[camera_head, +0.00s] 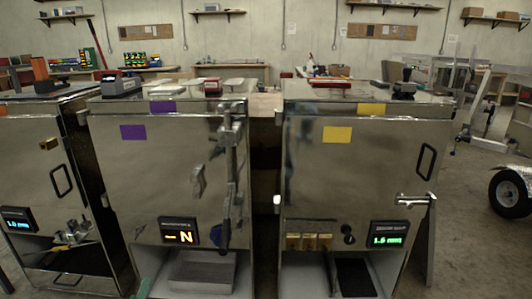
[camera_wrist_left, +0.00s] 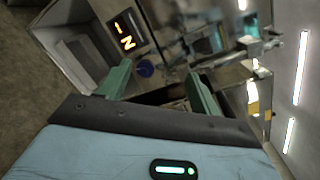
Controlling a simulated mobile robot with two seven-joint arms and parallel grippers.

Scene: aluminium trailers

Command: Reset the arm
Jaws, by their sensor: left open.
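My left gripper (camera_wrist_left: 157,75) shows in the left wrist view with its two green fingers spread apart and nothing between them. It faces the middle metal cabinet, whose lit display (camera_wrist_left: 124,34) is at upper left there. A round blue part (camera_wrist_left: 145,67) shows beyond the gap between the fingers. In the head view only a green fingertip of my left gripper (camera_head: 143,287) shows at the bottom edge, in front of the middle cabinet (camera_head: 170,150). The rest of the left arm is out of that view. I cannot make out my right gripper.
A right cabinet (camera_head: 380,170) and a left cabinet (camera_head: 35,150) flank the middle one. The middle cabinet has an open bay with a grey tray (camera_head: 200,275) and a protruding vertical handle (camera_head: 228,180). A trailer wheel (camera_head: 508,193) stands at far right. Bare floor lies right of the cabinets.

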